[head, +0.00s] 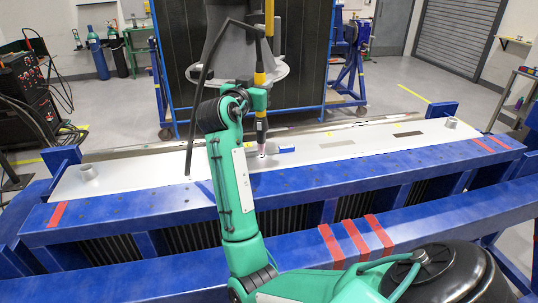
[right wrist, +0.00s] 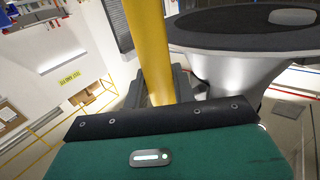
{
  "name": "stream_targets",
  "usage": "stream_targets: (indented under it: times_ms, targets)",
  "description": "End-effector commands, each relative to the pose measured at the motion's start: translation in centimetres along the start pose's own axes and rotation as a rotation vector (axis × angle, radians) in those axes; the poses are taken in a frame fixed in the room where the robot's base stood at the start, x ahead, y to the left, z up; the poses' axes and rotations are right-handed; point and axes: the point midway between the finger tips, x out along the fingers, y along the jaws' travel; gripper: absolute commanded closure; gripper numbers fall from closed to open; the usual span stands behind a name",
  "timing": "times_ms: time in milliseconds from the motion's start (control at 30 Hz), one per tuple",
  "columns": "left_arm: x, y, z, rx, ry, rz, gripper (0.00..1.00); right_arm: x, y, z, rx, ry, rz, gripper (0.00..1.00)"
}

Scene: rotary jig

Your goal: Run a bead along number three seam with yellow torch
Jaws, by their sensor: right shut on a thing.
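The yellow torch (head: 261,124) stands roughly upright over the white plate (head: 200,167) of the jig, its tip pointing down near the plate's middle. I cannot tell whether the tip touches. My right gripper (head: 260,88) is shut on the torch. In the right wrist view its dark fingers (right wrist: 158,95) close around the yellow shaft (right wrist: 147,45). Three red stripes (head: 356,241) mark the near blue beam, two (head: 490,144) mark the right end and one (head: 57,214) the left end. My arm hides part of the plate. My left gripper is not in view.
A dark patch (head: 408,134) and lighter patches lie on the plate. Grey round posts (head: 89,173) stand at its ends. A dark cable hangs from the torch's upper part.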

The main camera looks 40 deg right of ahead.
Motion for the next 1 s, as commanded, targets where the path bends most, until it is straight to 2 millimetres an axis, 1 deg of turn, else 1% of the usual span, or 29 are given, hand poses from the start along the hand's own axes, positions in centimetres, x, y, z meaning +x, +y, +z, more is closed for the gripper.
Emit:
stream_targets:
  times_ms: [1000]
  targets:
    - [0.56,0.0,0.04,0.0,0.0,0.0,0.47,-0.85,-1.04,-0.07,0.001,0.002,-0.001,0.96]
